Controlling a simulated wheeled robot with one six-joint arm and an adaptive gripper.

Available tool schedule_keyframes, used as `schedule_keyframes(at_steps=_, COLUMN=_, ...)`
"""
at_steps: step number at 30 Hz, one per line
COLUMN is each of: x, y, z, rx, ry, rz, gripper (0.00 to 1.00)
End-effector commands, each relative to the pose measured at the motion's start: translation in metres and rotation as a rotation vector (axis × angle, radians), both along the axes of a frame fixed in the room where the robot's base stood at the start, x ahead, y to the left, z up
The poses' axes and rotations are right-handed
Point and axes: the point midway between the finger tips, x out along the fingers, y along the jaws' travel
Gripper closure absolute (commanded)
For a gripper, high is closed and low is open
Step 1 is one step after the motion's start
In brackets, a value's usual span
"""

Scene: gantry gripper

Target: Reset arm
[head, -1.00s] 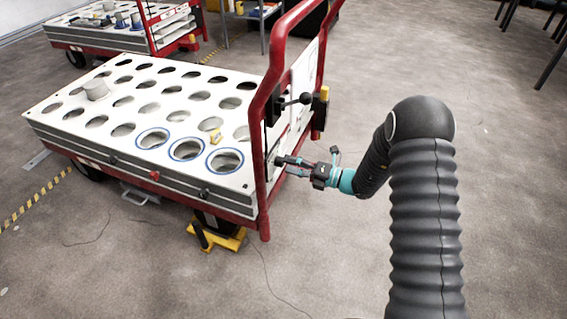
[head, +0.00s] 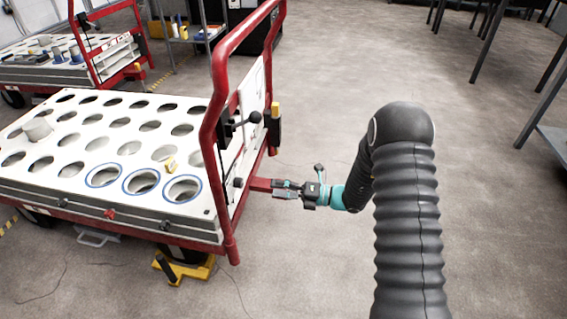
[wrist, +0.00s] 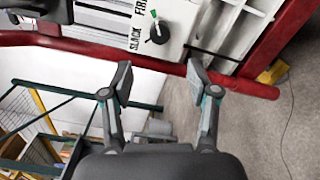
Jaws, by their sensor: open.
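My gripper (head: 287,189) is open and empty at the right end of the near cart (head: 110,213), close to its red frame in the head view. In the wrist view my gripper (wrist: 158,80) shows two spread fingers with nothing between them. Beyond the fingers are the cart's red bar (wrist: 150,63) and a white panel with a black knob (wrist: 158,32) and the words "SLACK" and "FIR...", the latter cut off. I cannot tell from the wrist view how far the fingertips are from the bar.
The near cart has a white top with round holes, several blue-ringed, a grey cup (head: 37,129) and a red upright handle (head: 210,120). A second cart (head: 50,72) stands behind left. Tables (head: 555,140) stand far right.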

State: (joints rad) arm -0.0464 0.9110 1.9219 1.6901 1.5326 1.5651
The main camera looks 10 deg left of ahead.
Motion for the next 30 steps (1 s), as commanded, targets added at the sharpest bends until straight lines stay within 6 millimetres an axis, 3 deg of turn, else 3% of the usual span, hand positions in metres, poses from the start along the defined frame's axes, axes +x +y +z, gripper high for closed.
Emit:
schedule_keyframes(at_steps=6, x=0.000, y=0.000, z=0.000, rx=-0.002, ry=-0.027, rz=0.000, gripper=0.40)
schedule_keyframes(at_steps=11, x=-0.004, y=0.000, z=-0.010, rx=-0.058, ry=-0.182, rz=0.022, gripper=0.40)
schedule_keyframes(at_steps=16, x=-0.044, y=-0.003, z=-0.041, rx=-0.166, ry=-0.389, rz=0.176, gripper=0.40)
schedule_keyframes(at_steps=19, x=-0.071, y=-0.009, z=-0.050, rx=-0.215, ry=-0.524, rz=0.296, gripper=0.40)
schedule_keyframes(at_steps=23, x=-0.103, y=-0.023, z=-0.046, rx=-0.263, ry=-0.732, rz=0.468, gripper=0.40)
schedule_keyframes(at_steps=30, x=-0.150, y=-0.060, z=-0.017, rx=-0.312, ry=-1.143, rz=0.797, gripper=0.40)
